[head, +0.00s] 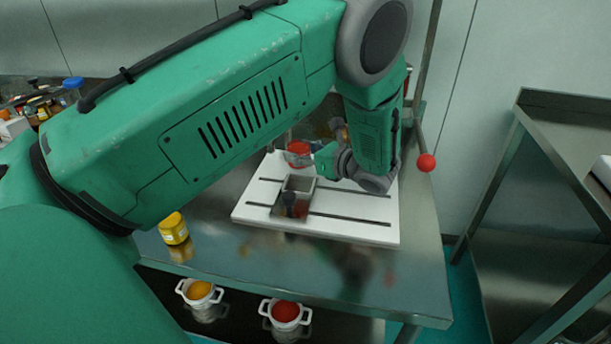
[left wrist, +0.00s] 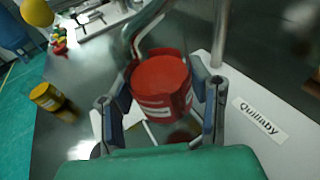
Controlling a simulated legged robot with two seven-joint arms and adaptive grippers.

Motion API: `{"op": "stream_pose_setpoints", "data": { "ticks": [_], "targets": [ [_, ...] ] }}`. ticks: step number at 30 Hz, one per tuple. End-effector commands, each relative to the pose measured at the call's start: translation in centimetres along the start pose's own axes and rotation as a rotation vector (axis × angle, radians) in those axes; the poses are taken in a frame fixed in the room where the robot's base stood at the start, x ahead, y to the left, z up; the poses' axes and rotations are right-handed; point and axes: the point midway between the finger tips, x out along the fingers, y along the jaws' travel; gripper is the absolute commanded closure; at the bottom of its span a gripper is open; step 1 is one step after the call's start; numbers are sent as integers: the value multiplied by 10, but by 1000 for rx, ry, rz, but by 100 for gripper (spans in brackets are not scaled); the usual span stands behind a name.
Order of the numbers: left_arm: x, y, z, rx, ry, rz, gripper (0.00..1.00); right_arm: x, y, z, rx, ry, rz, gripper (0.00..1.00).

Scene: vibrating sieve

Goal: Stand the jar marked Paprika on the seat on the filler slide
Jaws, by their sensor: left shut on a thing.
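A red jar (head: 299,148) with a red lid is held by my left gripper (head: 318,158) over the far part of the white board. In the left wrist view the jar (left wrist: 160,88) sits between the two fingers of the left gripper (left wrist: 163,100), which are shut on it. It carries a pale label too blurred to read. A square metal holder (head: 299,184) stands on the white slotted board (head: 350,228), nearer than the jar. I cannot tell which part is the seat on the filler slide. My right gripper is out of view.
A yellow jar (head: 173,229) stands on the steel table (head: 400,285), left of the board. White pots of orange (head: 199,291) and red powder (head: 285,312) are below. A red knob (head: 426,162) is at right. A "Quillaby" label (left wrist: 260,117) is on the board.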

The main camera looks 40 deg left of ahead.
Motion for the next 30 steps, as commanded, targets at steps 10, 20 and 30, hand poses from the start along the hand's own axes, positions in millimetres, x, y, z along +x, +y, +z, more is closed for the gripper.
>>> {"op": "stream_pose_setpoints", "data": {
  "ticks": [10,20,30],
  "targets": [
    [8,-2,-40,1,1,1,89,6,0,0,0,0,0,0],
    [13,-2,-65,-1,1,0,89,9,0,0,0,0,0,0],
    [13,-2,-65,1,0,0,35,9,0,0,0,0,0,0]
  ]
}}
